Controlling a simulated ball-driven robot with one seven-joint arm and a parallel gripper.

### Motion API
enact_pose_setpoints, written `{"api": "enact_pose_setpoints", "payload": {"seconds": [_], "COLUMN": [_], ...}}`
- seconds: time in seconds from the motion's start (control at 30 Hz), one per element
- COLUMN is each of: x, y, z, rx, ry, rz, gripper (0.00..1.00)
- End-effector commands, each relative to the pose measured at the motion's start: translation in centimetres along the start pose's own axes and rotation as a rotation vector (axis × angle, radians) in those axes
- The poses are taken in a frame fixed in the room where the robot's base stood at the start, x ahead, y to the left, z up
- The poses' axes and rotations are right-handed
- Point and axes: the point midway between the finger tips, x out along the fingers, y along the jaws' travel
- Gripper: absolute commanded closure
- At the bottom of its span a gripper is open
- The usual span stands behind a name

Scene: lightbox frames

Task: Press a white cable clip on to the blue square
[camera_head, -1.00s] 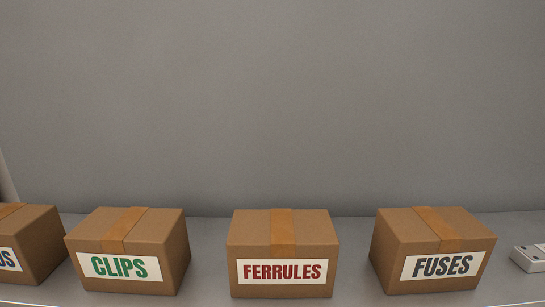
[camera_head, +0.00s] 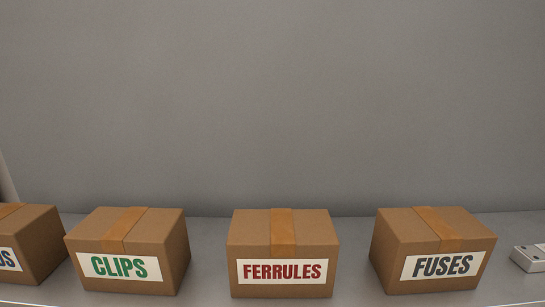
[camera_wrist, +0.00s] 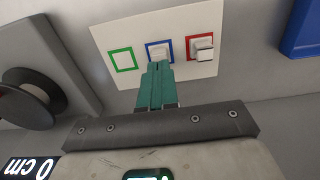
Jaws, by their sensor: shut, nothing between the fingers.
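In the wrist view a cream panel (camera_wrist: 134,77) carries a row of a green square (camera_wrist: 123,61), a blue square (camera_wrist: 148,50) and a red square (camera_wrist: 192,58) outline. A pale block (camera_wrist: 204,45), possibly a clip, stands out from the red square. My gripper (camera_wrist: 158,65) has teal fingers shut together with nothing between them. The fingertips overlap the lower edge of the blue square; I cannot tell whether they touch it. Something pale shows inside the blue square, partly hidden by the fingertips. In the head view the box marked CLIPS (camera_head: 150,233) is taped shut.
Boxes marked FERRULES (camera_head: 255,230) and FUSES (camera_head: 400,230) stand in the same row, with a cut-off box (camera_head: 35,232) at left. A white item (camera_head: 528,256) is at right. The wrist view shows a dark round knob (camera_wrist: 22,105) at left and a blue object (camera_wrist: 303,30) upper right.

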Motion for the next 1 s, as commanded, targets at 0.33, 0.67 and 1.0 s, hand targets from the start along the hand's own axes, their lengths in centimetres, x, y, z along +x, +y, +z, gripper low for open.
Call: {"api": "enact_pose_setpoints", "payload": {"seconds": [0.33,0.67,1.0], "x": [0.5,1.0,1.4], "y": [0.0,0.0,0.0], "z": [0.0,0.0,0.0], "rx": [-0.001,-0.001,0.000], "ry": [0.000,0.000,0.000], "rz": [0.001,0.001,0.000], "gripper": [1.00,1.00,1.00]}}
